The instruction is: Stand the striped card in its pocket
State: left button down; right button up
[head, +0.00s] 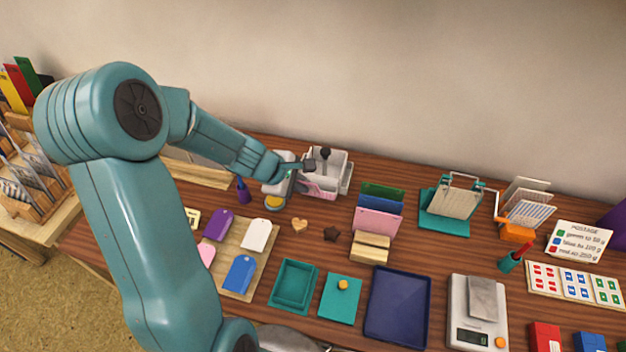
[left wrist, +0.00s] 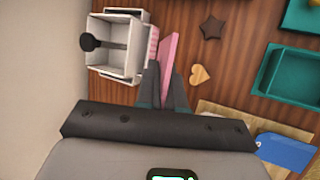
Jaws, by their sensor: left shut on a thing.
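My left gripper (head: 300,180) is at the back of the table, beside the front of a white open box (head: 345,175). In the left wrist view its fingers (left wrist: 166,88) are shut on a thin pink card (left wrist: 168,52), seen nearly edge-on. The pink card also shows in the head view (head: 321,187), close to the box; I cannot make out stripes on it or tell if it touches the box. The white box (left wrist: 118,47) holds a dark-knobbed stamp (left wrist: 90,42). A card with blue lines (head: 529,212) stands in a rack at right. My right gripper is out of view.
A wooden holder (head: 370,248) with pink, blue and green cards stands mid-table. A teal stand (head: 445,222) is right of it. A tag board (head: 245,255), trays (head: 397,308) and a scale (head: 477,310) fill the front. The wall is close behind the box.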

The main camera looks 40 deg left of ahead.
pick_arm(q)
jog(key=s+a+b, duration=0.2)
jog(key=s, duration=0.8)
jog(key=shift+s+a, duration=0.15)
jog(key=shift+s, duration=0.1)
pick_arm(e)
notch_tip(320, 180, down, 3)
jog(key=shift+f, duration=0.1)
